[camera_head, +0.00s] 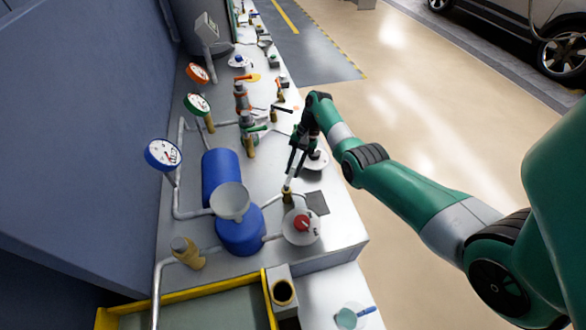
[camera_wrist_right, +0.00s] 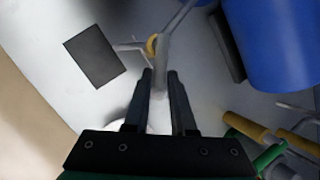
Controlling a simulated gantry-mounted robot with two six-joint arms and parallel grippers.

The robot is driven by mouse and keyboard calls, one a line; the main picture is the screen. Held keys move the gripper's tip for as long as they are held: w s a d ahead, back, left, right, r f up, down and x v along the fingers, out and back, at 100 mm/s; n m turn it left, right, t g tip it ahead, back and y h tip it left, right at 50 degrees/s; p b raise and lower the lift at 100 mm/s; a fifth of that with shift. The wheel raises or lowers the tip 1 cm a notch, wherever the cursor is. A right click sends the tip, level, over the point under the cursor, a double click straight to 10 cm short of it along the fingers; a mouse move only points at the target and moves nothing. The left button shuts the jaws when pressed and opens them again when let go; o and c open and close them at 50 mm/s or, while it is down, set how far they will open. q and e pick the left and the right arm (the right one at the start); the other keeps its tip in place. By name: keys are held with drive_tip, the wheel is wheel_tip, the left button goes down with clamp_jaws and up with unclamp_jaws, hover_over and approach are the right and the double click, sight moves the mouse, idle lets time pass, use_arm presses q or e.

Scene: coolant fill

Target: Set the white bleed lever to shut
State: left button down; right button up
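The white bleed lever (camera_wrist_right: 163,58) sits on a small brass valve (camera_wrist_right: 152,45), seen in the right wrist view at the top centre. In the head view the brass valve (camera_head: 287,194) stands on the bench, right of the blue tanks. My right gripper (camera_head: 291,170) points down at it from above. In the wrist view the fingertips of the right gripper (camera_wrist_right: 160,74) are apart, with the lever's end running between them and some gap visible. Contact with the lever cannot be told. My left gripper is not in view.
Blue tanks (camera_head: 241,231) and a grey funnel (camera_head: 230,201) stand left of the valve. A red knob (camera_head: 302,223) on a white disc is just in front. A dark square plate (camera_head: 317,202) lies to the right. Gauges and more valves line the bench behind.

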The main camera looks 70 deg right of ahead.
drive_tip(key=o, duration=0.4)
drive_tip(key=p+v, duration=0.2)
drive_tip(key=v, duration=0.9)
drive_tip(key=shift+r, duration=0.3)
